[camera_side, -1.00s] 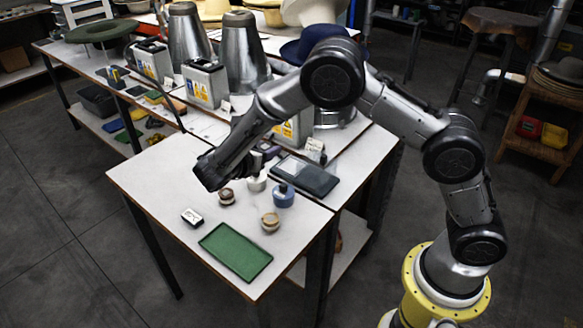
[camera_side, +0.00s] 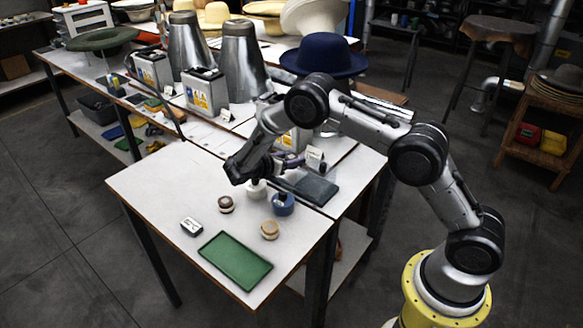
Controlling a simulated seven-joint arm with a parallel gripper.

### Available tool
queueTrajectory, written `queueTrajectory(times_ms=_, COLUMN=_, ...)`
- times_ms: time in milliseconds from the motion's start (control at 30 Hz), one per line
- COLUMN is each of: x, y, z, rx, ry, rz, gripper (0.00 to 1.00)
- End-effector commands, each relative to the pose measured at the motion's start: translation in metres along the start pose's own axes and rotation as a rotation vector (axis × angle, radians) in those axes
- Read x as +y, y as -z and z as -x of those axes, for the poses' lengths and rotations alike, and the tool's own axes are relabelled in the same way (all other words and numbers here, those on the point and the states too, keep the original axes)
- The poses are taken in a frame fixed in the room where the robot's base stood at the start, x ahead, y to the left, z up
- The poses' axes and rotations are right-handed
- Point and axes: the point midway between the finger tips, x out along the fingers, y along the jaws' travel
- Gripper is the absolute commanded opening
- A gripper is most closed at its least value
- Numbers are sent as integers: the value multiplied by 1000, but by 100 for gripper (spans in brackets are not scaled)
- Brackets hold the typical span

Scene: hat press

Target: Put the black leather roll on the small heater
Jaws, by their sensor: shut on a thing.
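My gripper (camera_side: 276,164) is shut and points right, above the back edge of the near table. A small dark roll-like thing with a purplish sheen (camera_side: 291,161) shows at its fingertips; I take it for the black leather roll, mostly hidden by the fingers. Grey boxes with yellow warning labels stand on the long bench: one at the far left (camera_side: 152,70), one in the middle (camera_side: 205,92), and one (camera_side: 295,138) behind my gripper, partly covered by my arm. I cannot tell which is the small heater.
A dark flat pad (camera_side: 316,189) lies just right of and below my gripper. A white pot (camera_side: 257,190), blue pot (camera_side: 283,205), small round jars (camera_side: 226,204), (camera_side: 270,230), a small tin (camera_side: 191,227) and green tray (camera_side: 236,259) stand on the near table. Steel cones (camera_side: 245,65) rise behind.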

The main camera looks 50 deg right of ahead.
Motion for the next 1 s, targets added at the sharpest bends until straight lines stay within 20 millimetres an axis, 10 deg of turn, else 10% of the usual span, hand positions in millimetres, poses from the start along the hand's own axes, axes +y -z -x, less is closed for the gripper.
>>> queueTrajectory(times_ms=600, x=0, y=32, z=-13, rx=0, ry=0, rz=0, gripper=0)
queueTrajectory(times_ms=633, x=0, y=32, z=-13, rx=0, ry=0, rz=0, gripper=52)
queueTrajectory(times_ms=700, x=0, y=32, z=-13, rx=0, ry=0, rz=0, gripper=62)
queueTrajectory(times_ms=1000, x=0, y=31, z=-13, rx=0, ry=0, rz=0, gripper=62)
